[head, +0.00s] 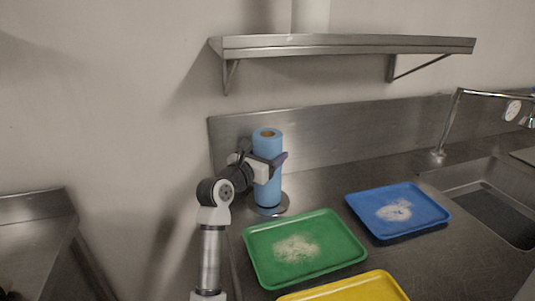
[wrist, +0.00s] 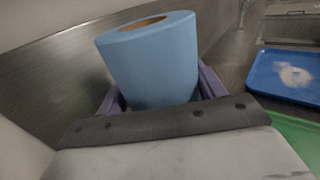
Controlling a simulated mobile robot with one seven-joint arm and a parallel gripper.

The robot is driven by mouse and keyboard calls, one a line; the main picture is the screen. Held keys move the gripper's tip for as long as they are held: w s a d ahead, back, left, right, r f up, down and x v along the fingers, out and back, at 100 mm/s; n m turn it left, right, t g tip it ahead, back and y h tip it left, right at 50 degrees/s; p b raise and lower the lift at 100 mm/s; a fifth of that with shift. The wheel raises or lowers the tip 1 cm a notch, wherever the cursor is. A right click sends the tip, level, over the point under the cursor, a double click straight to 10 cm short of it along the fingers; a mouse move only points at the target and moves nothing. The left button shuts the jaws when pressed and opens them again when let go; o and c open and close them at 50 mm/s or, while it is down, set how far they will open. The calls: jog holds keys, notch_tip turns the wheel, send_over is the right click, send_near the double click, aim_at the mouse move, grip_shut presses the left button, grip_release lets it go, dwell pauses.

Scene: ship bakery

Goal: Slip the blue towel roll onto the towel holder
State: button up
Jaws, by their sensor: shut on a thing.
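The blue towel roll (head: 267,190) stands upright at the back left of the steel counter, its brown core opening at the top. My gripper (head: 269,164) is shut around the upper half of the roll. In the wrist view the roll (wrist: 150,60) sits between the two purple fingers of my gripper (wrist: 160,88). The towel holder (head: 282,208) shows as a round metal base directly under the roll. No post shows above the roll's top. I cannot tell whether the roll's lower end touches the base or whether a post is inside the core.
A green tray (head: 332,262) and a blue tray (head: 428,220), both with white powder, lie on the counter, with a yellow tray (head: 375,290) nearest. A steel backsplash (head: 340,137) rises behind the roll. A wall shelf (head: 340,44) hangs above. A sink (head: 490,185) is at right.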

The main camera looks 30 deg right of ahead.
jog(key=shift+f, duration=0.2)
jog(key=o, duration=0.8)
jog(key=shift+v, duration=5.5)
